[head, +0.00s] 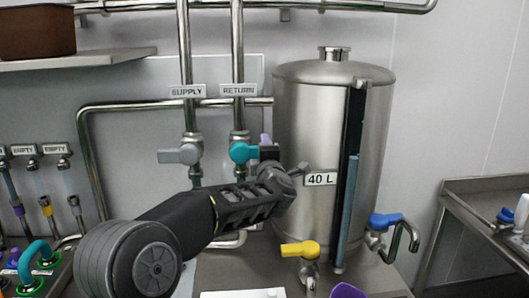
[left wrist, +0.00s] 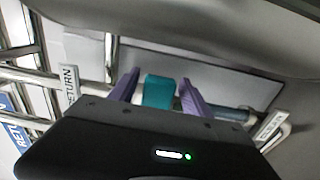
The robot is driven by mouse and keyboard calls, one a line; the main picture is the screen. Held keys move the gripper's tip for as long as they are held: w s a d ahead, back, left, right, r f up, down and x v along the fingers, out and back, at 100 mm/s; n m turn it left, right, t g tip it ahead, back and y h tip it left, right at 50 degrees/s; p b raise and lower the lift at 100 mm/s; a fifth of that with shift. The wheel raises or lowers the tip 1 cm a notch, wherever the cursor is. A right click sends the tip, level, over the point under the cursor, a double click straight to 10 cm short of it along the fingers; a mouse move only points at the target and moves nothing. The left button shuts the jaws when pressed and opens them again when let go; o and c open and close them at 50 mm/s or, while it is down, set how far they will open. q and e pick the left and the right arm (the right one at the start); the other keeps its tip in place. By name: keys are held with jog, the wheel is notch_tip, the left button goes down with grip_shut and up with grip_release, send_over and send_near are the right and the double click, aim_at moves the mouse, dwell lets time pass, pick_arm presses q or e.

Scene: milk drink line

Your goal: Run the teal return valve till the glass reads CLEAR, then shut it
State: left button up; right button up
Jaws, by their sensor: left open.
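The teal return valve (head: 240,151) sits on the vertical pipe under the RETURN label (head: 238,90). Its handle points right, toward my left gripper (head: 264,148). In the left wrist view, the teal handle (left wrist: 158,92) lies between the two purple fingers of my left gripper (left wrist: 157,88), which are apart; contact cannot be told. A pale blue tube section (left wrist: 232,113) shows beyond the right finger, with a small tag (left wrist: 271,126) whose text I cannot read. In the head view, my arm hides the pipe below the return valve. My right gripper is not in view.
A grey-handled supply valve (head: 182,154) is close on the left. A steel 40 L tank (head: 300,125) with a blue-filled level gauge (head: 350,205) stands right. A yellow valve handle (head: 300,249) and blue tap handle (head: 385,220) sit low. EMPTY-labelled lines (head: 25,150) are far left.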

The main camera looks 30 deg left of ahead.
pick_arm(q)
jog(key=b+v, duration=0.1)
jog(key=v, duration=0.5)
jog(key=shift+r, duration=0.1)
dwell(0.3)
